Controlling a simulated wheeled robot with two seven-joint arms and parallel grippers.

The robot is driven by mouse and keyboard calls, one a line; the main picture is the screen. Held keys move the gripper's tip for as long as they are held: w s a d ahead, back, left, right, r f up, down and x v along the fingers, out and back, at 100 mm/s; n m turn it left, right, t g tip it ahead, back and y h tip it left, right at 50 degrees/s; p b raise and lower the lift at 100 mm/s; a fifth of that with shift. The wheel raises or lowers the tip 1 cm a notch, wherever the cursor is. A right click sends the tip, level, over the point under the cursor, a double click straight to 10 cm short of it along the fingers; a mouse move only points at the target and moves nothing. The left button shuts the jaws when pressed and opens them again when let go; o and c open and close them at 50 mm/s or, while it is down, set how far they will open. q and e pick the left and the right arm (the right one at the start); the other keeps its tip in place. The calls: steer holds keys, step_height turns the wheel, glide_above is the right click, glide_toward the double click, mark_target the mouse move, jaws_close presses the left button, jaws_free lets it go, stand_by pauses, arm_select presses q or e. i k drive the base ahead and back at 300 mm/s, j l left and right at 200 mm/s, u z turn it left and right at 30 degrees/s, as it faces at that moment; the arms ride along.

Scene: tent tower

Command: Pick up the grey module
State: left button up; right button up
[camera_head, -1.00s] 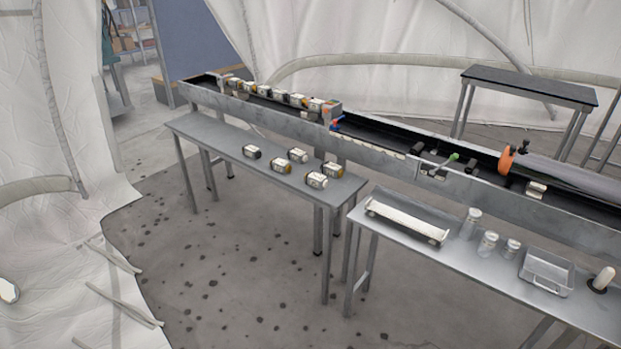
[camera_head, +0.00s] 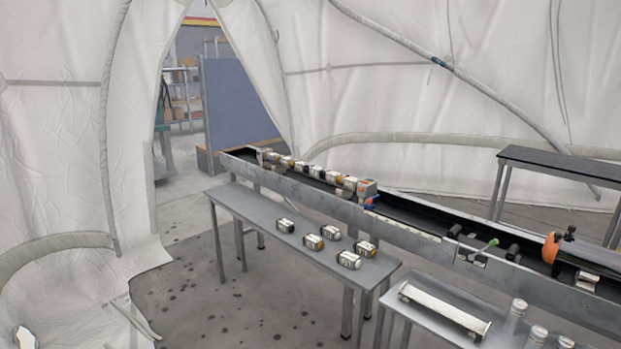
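Several small box-shaped modules rest apart on a grey metal table near the middle of the view. One has dark ends (camera_head: 285,226) and lies at the far left of the group. Two have gold or brown ends, a left one (camera_head: 313,242) and a right one (camera_head: 365,249). Two look paler, white to grey, one farther back (camera_head: 330,232) and one nearest the front edge (camera_head: 349,260). They are too small to tell surely which is the grey module. Neither of my grippers is in view.
Behind the table (camera_head: 235,198), a long trough (camera_head: 418,234) holds a row of similar modules (camera_head: 309,170). A second table (camera_head: 421,316) at lower right carries a white tray (camera_head: 445,306) and jars (camera_head: 515,317). Open floor (camera_head: 240,300) lies in front.

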mark_target(348, 182)
steer(key=i+z, duration=0.3)
steer(key=z, duration=0.2)
steer(key=i+j+z, duration=0.25)
steer(key=z, duration=0.2)
